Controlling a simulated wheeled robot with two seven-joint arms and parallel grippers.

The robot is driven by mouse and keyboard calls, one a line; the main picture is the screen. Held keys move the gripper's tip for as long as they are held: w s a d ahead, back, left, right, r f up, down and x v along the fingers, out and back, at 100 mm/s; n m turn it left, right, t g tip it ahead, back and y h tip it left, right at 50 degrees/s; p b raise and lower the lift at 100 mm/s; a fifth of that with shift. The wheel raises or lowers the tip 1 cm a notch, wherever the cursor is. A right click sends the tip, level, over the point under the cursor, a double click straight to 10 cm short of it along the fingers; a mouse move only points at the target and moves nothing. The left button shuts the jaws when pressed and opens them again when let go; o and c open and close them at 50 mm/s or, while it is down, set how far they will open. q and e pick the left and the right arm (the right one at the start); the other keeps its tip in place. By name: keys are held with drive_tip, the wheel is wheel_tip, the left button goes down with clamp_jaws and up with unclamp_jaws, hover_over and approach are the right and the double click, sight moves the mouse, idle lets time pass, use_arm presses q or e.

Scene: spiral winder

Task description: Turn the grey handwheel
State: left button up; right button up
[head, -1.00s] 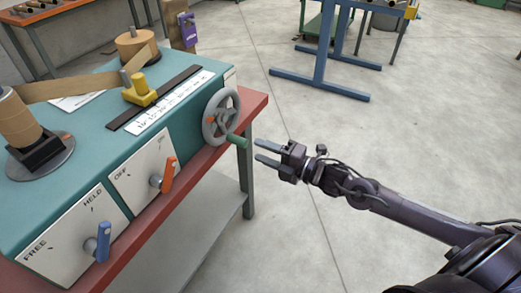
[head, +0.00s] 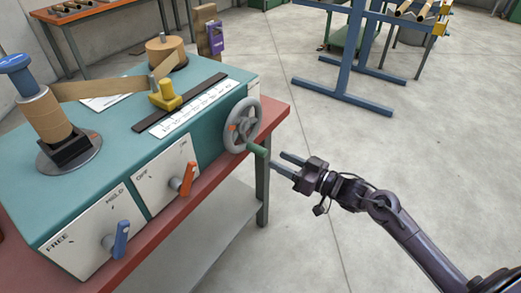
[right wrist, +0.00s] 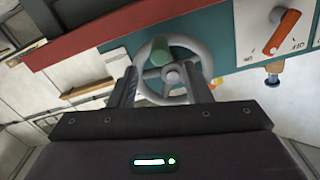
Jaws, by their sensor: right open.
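The grey handwheel (head: 230,139) is on the right end of the teal machine, with a green handle (head: 258,150) sticking out from its rim. In the right wrist view the grey handwheel (right wrist: 200,58) and the green handle (right wrist: 160,50) show between my fingers. My right gripper (head: 279,161) is open, its fingertips just off the handle's outer end in the head view. It also shows in the right wrist view (right wrist: 160,75), one finger on each side of the handle. I cannot tell whether they touch. My left gripper is not in view.
The teal machine (head: 110,135) stands on a red-edged bench (head: 277,112). Its front has an orange lever (head: 187,178) and a blue lever (head: 121,240). A blue-topped spool (head: 45,115) stands on top.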

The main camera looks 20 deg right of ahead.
sight(266, 154)
drive_tip(key=shift+w+a, duration=0.35)
drive_tip(key=shift+w, duration=0.1)
drive_tip(key=x, duration=0.6)
drive_tip(key=shift+w+a, duration=0.2)
drive_tip(key=shift+w, duration=0.1)
clamp_jaws()
